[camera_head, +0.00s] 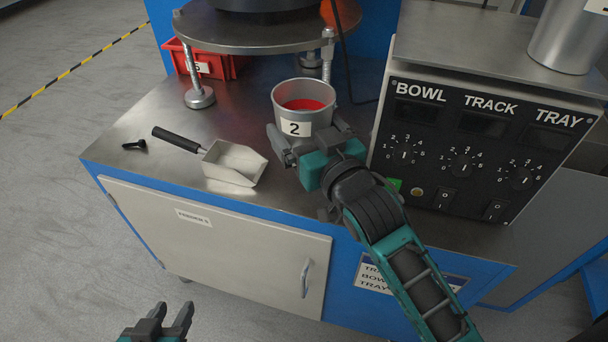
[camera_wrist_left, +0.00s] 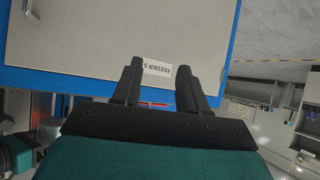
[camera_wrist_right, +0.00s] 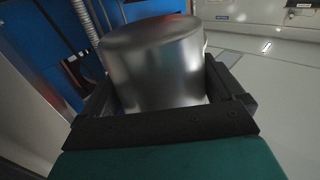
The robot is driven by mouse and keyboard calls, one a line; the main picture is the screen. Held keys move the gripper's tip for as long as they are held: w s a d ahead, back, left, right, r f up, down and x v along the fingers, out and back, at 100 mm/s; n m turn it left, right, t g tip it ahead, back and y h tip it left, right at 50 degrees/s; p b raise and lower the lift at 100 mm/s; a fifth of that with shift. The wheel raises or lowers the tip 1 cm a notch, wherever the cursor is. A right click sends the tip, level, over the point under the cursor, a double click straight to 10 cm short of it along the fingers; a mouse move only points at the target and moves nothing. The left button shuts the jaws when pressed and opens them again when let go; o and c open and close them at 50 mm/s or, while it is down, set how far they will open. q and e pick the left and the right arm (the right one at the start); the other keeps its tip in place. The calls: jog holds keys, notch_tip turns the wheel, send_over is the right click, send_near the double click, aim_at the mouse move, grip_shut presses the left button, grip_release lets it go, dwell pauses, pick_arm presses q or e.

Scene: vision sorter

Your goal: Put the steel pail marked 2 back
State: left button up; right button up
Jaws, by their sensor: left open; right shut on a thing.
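The steel pail marked 2 (camera_head: 298,127) is upright at the bench's middle, with red contents inside and its label facing me. My right gripper (camera_head: 303,148) is shut on the pail from the near side. In the right wrist view the pail's shiny wall (camera_wrist_right: 155,75) sits between the fingers (camera_wrist_right: 160,100). The gripper hides the pail's lower part in the head view, and I cannot tell whether its base touches the bench. My left gripper (camera_head: 170,322) is open and empty at the bottom left, in front of the cabinet door; its fingers (camera_wrist_left: 160,85) show apart in the left wrist view.
A scoop (camera_head: 233,162) and a small black piece (camera_head: 134,145) lie on the bench top (camera_head: 120,165) to the left. A red bin (camera_head: 208,66) stands behind. A round platform on legs (camera_head: 248,38) is above. A control box (camera_head: 470,150) and a steel container (camera_head: 568,38) are right.

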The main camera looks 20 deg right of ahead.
notch_tip(320, 180, down, 4)
jog(key=shift+f+b, duration=0.25)
jog(key=shift+b, duration=0.35)
notch_tip(320, 180, down, 4)
jog(key=shift+r+b, duration=0.1)
jog(key=shift+b, duration=0.75)
jog(key=shift+f, duration=0.4)
jog(key=o, duration=1.4)
